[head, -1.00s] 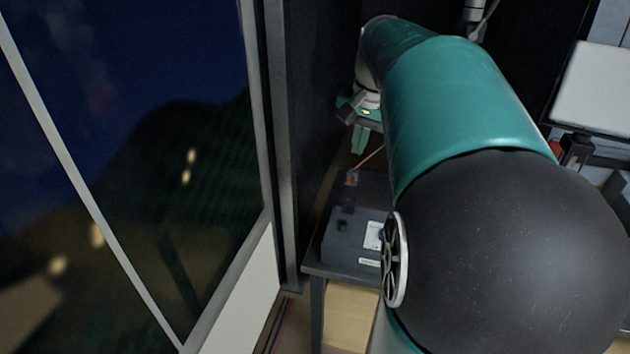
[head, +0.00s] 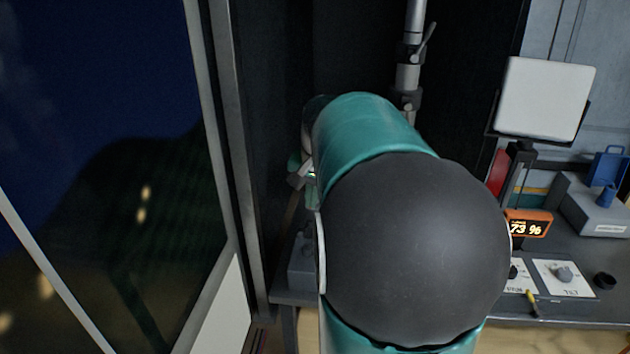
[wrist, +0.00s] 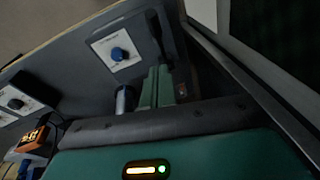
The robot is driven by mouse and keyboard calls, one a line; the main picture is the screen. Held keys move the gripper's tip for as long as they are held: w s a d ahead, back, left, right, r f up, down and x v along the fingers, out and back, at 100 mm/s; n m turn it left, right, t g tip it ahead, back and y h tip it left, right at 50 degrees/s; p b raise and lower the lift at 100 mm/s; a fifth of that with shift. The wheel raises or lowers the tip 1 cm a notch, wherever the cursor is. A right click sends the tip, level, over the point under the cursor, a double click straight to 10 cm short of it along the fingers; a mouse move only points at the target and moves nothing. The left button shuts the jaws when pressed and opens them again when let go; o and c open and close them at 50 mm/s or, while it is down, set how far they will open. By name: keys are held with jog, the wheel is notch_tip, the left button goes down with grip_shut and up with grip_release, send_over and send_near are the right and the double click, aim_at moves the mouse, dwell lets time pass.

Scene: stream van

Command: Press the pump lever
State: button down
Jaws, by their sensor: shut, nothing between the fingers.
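My gripper (wrist: 158,72) is shut and empty; its green fingers show in the wrist view, over a grey surface. A dark upright piece (wrist: 157,30) stands close beyond the fingertips; I cannot tell whether it is the pump lever or whether they touch. A pale plate with a blue knob (wrist: 120,54) lies just left of the fingers. In the head view my arm hides the fingertips and most of a dark grey box (head: 302,262) on the desk's left end. No pump lever can be made out for certain.
On the desk (head: 590,308) at right are an orange display reading 73 % (head: 530,223), a TILT knob plate (head: 564,277) and a grey box with a blue part on top (head: 592,208). A white panel (head: 545,98) stands behind. A window frame (head: 235,170) runs close on the left.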

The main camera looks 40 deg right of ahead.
jog(key=f, duration=0.1)
jog(key=a+f, duration=0.2)
jog(key=f, duration=0.1)
jog(key=shift+s+a+f, duration=0.1)
jog(key=shift+s, duration=0.25)
jog(key=shift+a+f, duration=0.15)
jog(key=shift+a, duration=0.05)
